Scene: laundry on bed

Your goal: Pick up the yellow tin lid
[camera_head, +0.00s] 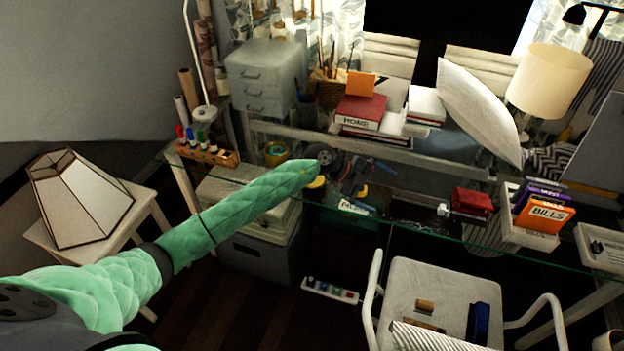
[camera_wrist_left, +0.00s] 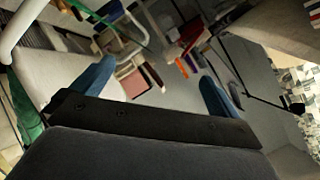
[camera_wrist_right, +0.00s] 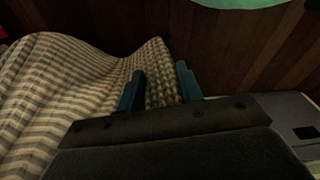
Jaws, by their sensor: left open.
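A small yellow disc, likely the yellow tin lid (camera_head: 317,182), lies on the glass desk in the head view, partly covered by my green left arm. My left gripper (camera_head: 372,187) is just right of it, above the desk, open with its blue fingertips apart. The left wrist view shows the open fingers (camera_wrist_left: 155,88) with nothing between them; I cannot make out the lid there.
A yellow and teal tin (camera_head: 276,155) stands on the desk behind my left arm. Red books (camera_head: 361,111), an orange bills box (camera_head: 545,214) and a white chair (camera_head: 440,290) are to the right.

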